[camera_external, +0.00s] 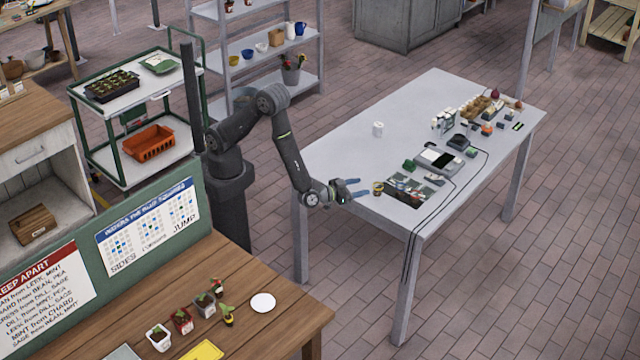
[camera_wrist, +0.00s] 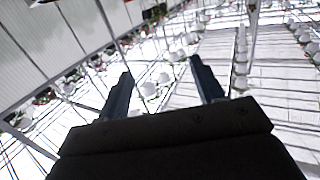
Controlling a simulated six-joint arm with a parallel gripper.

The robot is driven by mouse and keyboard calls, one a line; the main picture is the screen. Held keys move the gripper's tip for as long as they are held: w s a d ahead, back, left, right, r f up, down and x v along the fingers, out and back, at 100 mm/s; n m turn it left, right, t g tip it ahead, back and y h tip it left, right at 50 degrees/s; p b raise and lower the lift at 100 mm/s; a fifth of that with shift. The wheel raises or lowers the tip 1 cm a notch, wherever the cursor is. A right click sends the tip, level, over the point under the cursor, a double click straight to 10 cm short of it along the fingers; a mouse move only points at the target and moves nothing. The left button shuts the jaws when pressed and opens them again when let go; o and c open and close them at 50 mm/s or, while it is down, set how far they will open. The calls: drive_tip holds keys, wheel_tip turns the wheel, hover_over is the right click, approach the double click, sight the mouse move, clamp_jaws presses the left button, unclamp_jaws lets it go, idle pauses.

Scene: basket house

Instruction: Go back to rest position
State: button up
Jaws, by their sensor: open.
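My gripper (camera_external: 352,189) is at the near left edge of the grey table (camera_external: 345,150), and its blue fingers point right over the tabletop. The wrist view shows the same gripper (camera_wrist: 160,92) with its two fingers spread apart and nothing between them. A small yellow and dark item (camera_external: 377,188) is just right of the fingertips; I cannot tell whether it touches them. My arm is bent, reaching from its dark column toward the table.
A wooden bench (camera_external: 150,290) with several small pots is at front left. A green-framed cart (camera_external: 125,100) stands behind.

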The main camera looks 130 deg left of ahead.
drive_tip(key=s+d+f+m+t+h, duration=0.3)
drive_tip(key=d+f+m+t+h, duration=0.2)
drive_tip(key=d, duration=0.4)
drive_tip(key=s+d+f+m+t+h, duration=0.4)
drive_tip(key=d+f+m+h, duration=0.3)
drive_tip(key=d+h, duration=0.3)
drive_tip(key=shift+s+d+f+m+t+h, duration=0.2)
drive_tip(key=shift+d+f+m+t+h, duration=0.1)
drive_tip(key=shift+m+t, duration=0.1)
